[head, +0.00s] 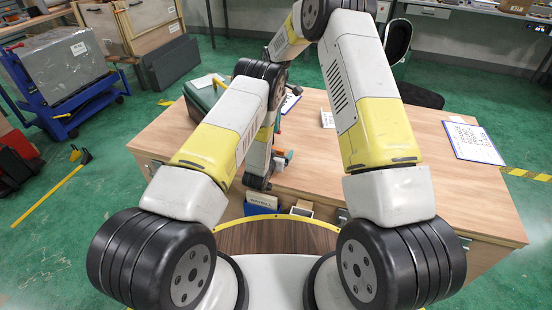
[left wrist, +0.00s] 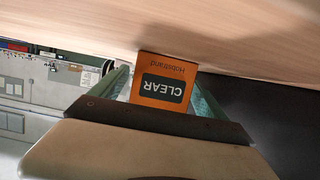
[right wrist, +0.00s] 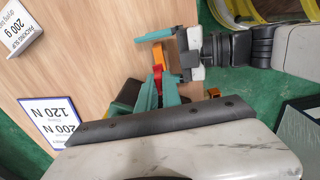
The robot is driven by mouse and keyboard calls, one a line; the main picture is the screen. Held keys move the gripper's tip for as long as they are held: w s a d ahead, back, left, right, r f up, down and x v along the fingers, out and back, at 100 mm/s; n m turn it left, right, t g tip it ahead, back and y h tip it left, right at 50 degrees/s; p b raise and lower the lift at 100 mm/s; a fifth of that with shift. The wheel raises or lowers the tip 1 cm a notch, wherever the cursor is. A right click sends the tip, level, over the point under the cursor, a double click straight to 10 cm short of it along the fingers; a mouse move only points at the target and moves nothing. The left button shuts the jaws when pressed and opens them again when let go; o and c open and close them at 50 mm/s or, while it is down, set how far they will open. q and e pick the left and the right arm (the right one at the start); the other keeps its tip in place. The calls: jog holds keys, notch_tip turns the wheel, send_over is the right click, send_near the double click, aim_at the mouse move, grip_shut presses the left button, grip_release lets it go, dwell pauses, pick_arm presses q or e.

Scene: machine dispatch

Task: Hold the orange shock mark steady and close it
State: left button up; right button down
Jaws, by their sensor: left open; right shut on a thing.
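The orange shock mark (left wrist: 163,82), with a dark "CLEAR" panel and the word "Hobstrand", appears upside down between the fingers of my left gripper (left wrist: 160,90) in the left wrist view. That gripper is open around it; contact cannot be told. In the right wrist view the mark shows as a narrow orange strip (right wrist: 158,56) with a red part below it. My right gripper (right wrist: 157,88) is shut at this red part, seemingly holding the mark, partly hidden by its fingers. In the head view the grippers are small and largely hidden by my arms.
The wooden table (head: 400,170) has much bare top on the right, with a printed sheet (head: 472,142) there. A dark green case (head: 205,92) stands at its back left.

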pick_arm(q)
jog(key=shift+w+d+f, duration=0.1)
jog(key=shift+w, duration=0.15)
jog(key=shift+c, duration=0.4)
grip_shut()
pick_arm(e)
jog(key=shift+f, duration=2.45)
jog(key=shift+f, duration=0.9)
jog(key=shift+f, duration=0.65)
jog(key=c, duration=1.5)
grip_release()
jog(key=shift+o, duration=0.2)
